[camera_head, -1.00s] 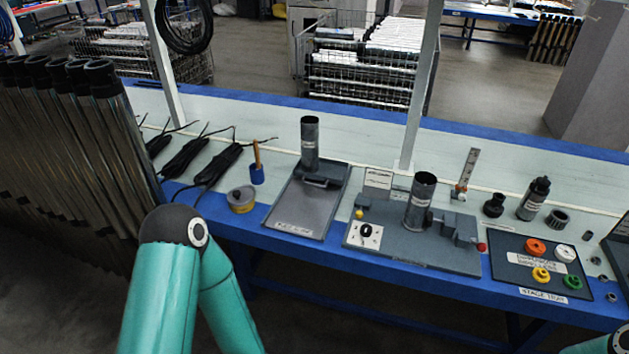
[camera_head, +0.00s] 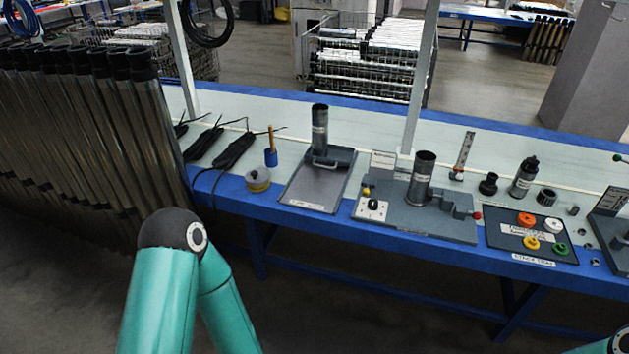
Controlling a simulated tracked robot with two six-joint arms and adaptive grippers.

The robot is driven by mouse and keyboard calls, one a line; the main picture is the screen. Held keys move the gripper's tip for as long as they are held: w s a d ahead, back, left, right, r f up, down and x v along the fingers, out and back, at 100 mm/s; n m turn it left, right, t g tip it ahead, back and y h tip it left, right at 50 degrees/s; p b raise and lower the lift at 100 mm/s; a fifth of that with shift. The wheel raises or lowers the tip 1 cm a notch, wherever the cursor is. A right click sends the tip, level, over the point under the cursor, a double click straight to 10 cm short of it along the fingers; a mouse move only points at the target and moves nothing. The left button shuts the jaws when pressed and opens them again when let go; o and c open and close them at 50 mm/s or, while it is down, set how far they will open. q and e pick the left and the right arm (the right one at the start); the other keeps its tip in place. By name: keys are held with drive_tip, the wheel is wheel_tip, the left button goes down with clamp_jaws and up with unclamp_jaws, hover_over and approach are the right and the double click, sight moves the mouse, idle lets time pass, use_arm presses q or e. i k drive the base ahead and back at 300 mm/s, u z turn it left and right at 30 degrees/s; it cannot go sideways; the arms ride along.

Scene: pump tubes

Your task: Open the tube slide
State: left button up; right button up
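A flat grey tray (camera_head: 315,191) with a raised rim lies on the blue-edged bench, with an upright dark tube (camera_head: 320,130) and a handle (camera_head: 324,165) at its back. To its right is a grey fixture (camera_head: 440,221) holding a second upright tube (camera_head: 421,178), with a black knob on a white plate and a red knob. Which of these is the tube slide I cannot tell for sure. My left arm's teal links show at the bottom left, and a piece of my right arm at the bottom right corner. Neither gripper is in view.
A rack of long dark tubes (camera_head: 95,150) stands at the left. Black cables (camera_head: 235,150), a round yellowish tin (camera_head: 257,180) and a brush in a blue holder (camera_head: 271,157) lie left of the tray. A panel with coloured caps (camera_head: 508,241) is at the right.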

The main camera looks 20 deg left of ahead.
sight(337, 155)
drive_tip(key=k, duration=0.75)
drive_tip(key=u, duration=0.6)
drive_tip(key=i, duration=1.25)
drive_tip(key=u, duration=0.45)
drive_tip(key=i, duration=1.45)
drive_tip(key=z, duration=0.5)
